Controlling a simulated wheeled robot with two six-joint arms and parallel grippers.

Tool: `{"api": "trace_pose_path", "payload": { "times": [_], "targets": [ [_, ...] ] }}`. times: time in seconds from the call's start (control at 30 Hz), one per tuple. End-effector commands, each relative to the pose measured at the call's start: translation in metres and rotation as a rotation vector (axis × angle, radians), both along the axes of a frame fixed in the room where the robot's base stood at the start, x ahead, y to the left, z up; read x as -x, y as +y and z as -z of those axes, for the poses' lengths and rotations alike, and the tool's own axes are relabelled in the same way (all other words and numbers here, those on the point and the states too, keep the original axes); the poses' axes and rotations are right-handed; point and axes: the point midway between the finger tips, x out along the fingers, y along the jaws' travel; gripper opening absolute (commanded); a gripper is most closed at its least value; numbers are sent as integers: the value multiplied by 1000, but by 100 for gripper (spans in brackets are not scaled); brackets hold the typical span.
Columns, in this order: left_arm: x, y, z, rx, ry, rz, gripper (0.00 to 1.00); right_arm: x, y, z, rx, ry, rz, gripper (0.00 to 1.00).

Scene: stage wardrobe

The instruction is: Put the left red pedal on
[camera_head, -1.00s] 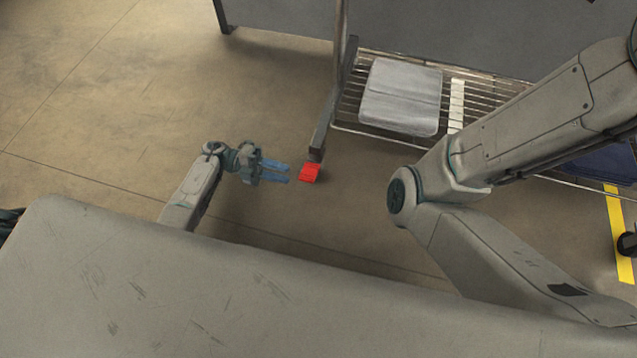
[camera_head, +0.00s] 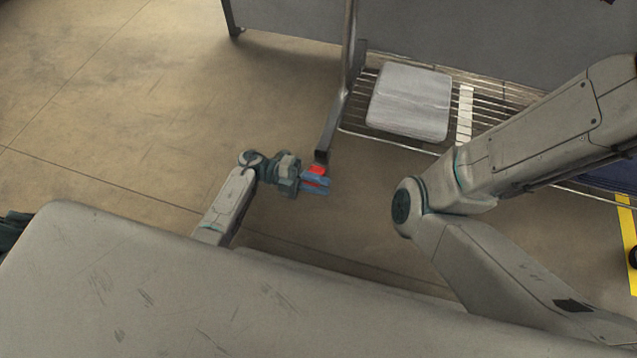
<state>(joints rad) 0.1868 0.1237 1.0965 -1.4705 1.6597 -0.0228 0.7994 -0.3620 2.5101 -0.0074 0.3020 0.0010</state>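The red pedal (camera_head: 317,169) is near the floor at the foot of the rack's upright post, in the middle of the head view. My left gripper (camera_head: 317,184) is at the pedal, its two blue fingers pointing right. The fingers cover part of the pedal, and red shows above and between them. I cannot tell whether the fingers touch it or how far they are closed. My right arm (camera_head: 450,190) crosses the right side, and its gripper is out of the picture.
The rack's post (camera_head: 338,110) stands just behind the pedal. A wire shelf (camera_head: 385,138) holds a folded grey cloth or cushion (camera_head: 410,102). Yellow floor tape (camera_head: 627,245) lies at far right. The floor (camera_head: 120,110) at left is clear.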

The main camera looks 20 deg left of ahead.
Motion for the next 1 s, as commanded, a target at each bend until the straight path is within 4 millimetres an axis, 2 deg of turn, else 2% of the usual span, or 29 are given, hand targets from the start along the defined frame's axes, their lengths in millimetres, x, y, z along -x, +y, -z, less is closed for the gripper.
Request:
{"api": "trace_pose_path", "payload": {
  "times": [0.03, 0.1, 0.47, 1.0],
  "targets": [
    [0, 0, 0, 0, 0, 0, 12, 0, 0, 0, 0, 0, 0, 62],
    [0, 0, 0, 0, 0, 0, 0, 0, 0, 0, 0, 0, 0, 62],
    [1, 1, 3, 1, -34, 0, 0, 0, 0, 5, 0, 0, 0, 62],
    [3, 1, 14, 13, -372, 0, 0, -1, 0, 41, 1, 2, -4, 62]
  ]
}}
